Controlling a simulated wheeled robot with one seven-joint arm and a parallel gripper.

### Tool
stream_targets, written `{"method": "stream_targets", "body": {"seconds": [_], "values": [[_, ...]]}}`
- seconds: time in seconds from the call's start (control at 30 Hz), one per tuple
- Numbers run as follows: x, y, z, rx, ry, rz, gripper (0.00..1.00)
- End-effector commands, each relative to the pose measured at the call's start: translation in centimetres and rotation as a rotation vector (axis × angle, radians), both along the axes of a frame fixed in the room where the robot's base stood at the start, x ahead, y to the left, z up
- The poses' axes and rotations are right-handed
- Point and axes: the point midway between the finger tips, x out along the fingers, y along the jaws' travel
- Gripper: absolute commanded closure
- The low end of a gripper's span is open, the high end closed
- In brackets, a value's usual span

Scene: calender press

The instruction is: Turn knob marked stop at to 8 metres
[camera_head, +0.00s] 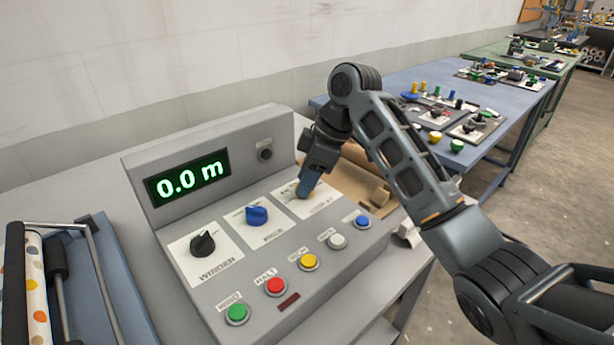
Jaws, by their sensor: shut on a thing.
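A grey control console (170,253) stands in the middle of the head view, with a green display (189,179) that reads 0.0 m. My gripper (304,194) reaches down onto the rightmost of three white dial plates (325,208) and is shut on the knob there. The gripper hides nearly all of that knob and much of its markings, so its pointer direction cannot be told. The plate's label is too small to read for certain. To the left are a blue knob (257,215) and a black knob (203,244), both untouched.
A row of buttons runs along the console front: green (237,313), red (276,286), yellow (309,262), white (337,241) and blue (362,222). A small black knob (265,154) sits on the upright panel. A patterned roll (33,285) is at left. Blue table (400,81) behind holds parts.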

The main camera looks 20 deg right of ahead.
Motion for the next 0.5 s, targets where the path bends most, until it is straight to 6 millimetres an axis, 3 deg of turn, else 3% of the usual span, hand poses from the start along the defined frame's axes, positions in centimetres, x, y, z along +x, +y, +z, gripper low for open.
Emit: {"method": "stream_targets", "body": {"seconds": [0.37, 0.4, 0.5], "values": [[0.03, -0.01, 0.04, 0.001, -0.001, 0.004, 0.88], [0.03, -0.01, 0.05, 0.0, -0.002, 0.004, 0.54], [0.02, -0.01, 0.04, 0.001, -0.001, 0.003, 0.45]]}}
